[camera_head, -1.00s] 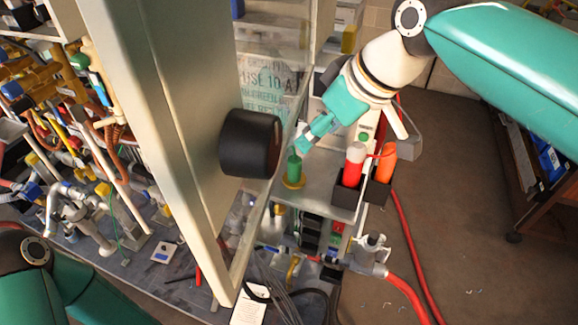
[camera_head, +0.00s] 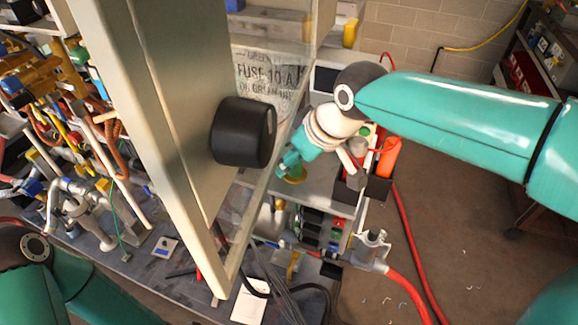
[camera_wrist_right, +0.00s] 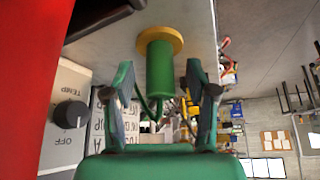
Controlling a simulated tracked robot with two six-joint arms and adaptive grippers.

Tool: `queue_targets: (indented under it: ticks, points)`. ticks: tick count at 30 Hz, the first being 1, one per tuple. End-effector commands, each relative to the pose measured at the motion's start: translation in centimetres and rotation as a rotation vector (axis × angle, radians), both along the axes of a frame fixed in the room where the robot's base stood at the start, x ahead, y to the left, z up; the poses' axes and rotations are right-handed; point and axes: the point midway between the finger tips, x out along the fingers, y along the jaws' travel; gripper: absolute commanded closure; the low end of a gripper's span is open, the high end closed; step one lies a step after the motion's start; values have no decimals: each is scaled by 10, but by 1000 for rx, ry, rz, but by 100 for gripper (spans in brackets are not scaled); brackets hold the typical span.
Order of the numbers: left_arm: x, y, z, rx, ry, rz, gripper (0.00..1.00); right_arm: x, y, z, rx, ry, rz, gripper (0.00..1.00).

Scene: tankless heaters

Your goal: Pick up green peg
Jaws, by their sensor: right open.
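The green peg (camera_wrist_right: 160,72) stands on a yellow round base (camera_wrist_right: 160,40) in the right wrist view. My right gripper (camera_wrist_right: 160,66) is open, with one finger on each side of the peg and gaps showing between fingers and peg. In the head view the right gripper (camera_head: 288,162) is over the peg's spot and mostly hides it. The yellow base (camera_head: 296,180) shows just below, on a grey shelf. My left gripper is out of view; only part of my left arm shows at lower left.
A tall cream panel with a large black knob (camera_head: 243,132) stands just left of the right gripper. An orange peg (camera_head: 388,157) sits in a dark holder to the right. A red hose (camera_head: 405,250) runs down the right side. Pipes and fittings crowd the left bench.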

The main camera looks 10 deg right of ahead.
Motion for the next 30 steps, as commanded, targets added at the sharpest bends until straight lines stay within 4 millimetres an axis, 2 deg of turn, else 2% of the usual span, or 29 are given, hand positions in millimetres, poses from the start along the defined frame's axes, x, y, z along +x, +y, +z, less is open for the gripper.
queue_targets:
  ticks: [5,6,16,30]
  points:
    - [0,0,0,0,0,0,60,0,0,0,0,0,-1,43]
    - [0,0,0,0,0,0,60,0,0,0,0,0,-1,46]
    - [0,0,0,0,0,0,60,0,-1,0,0,0,-1,100]
    - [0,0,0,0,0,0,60,0,-1,6,0,-2,-2,100]
